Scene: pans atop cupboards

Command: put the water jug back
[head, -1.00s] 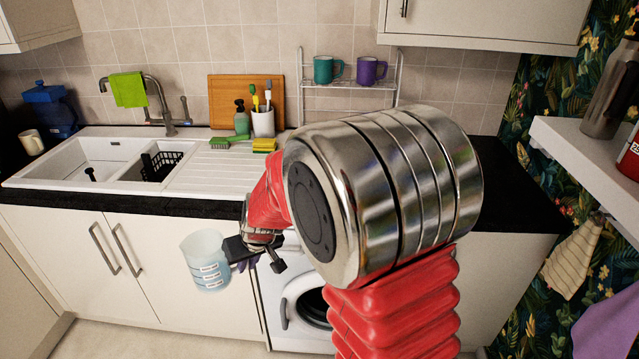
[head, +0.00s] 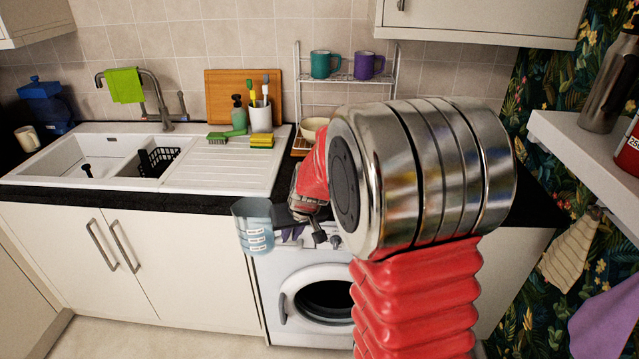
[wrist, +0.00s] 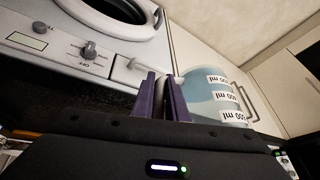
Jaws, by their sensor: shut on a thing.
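The water jug (head: 255,228) is a clear, bluish measuring jug with white labels. In the head view it is held upright in front of the counter edge, left of the washing machine's top. My gripper (head: 291,232) is at its right side, shut on it. In the wrist view the purple fingers (wrist: 163,97) close together beside the jug (wrist: 215,97), around what looks like its handle. The exact grip is partly hidden. The jug seems to hold bluish water; its level is hard to tell.
A white sink with drainer (head: 225,170) and dark worktop lie behind the jug. A sponge (head: 262,141), brush and utensil cup (head: 261,118) stand at the drainer's back. The washing machine (head: 310,290) is below. A bowl (head: 314,129) and rack with mugs (head: 326,64) are behind my arm.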

